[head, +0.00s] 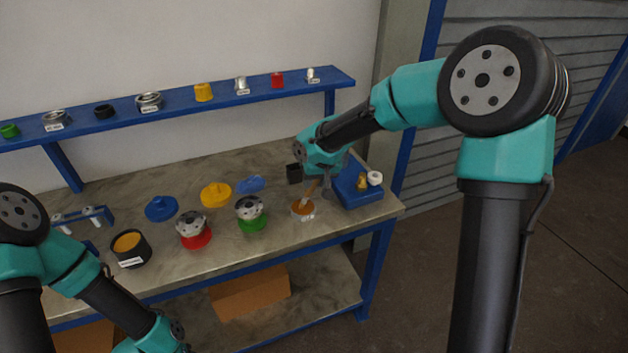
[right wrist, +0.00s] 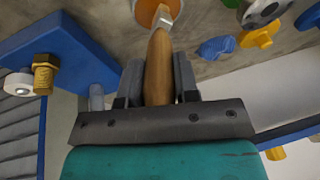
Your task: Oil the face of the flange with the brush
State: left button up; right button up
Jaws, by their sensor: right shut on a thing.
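My right gripper (head: 322,184) is shut on the wooden handle of the brush (right wrist: 159,66), which also shows in the head view (head: 311,190). The brush points down to a small dish of orange oil (head: 303,211), also at the top of the right wrist view (right wrist: 149,12). The bristles are hidden, so I cannot tell how deep they sit. Two grey metal flanges stand left of the dish: one on a green base (head: 249,207), one on a red base (head: 192,222). My left arm is at the lower left; its gripper is outside the picture.
A blue block (head: 357,190) with a brass fitting and a white ring stands right of the dish. Blue and yellow lids (head: 216,194) lie behind the flanges. A black labelled pot (head: 130,249) stands at the left. A blue shelf (head: 180,99) runs along the wall.

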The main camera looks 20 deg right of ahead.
jog(key=shift+r, duration=3.45)
jog(key=shift+s+r, duration=0.75)
jog(key=shift+s, duration=0.25)
jog(key=shift+s+r, duration=0.7)
jog(key=shift+s, duration=0.25)
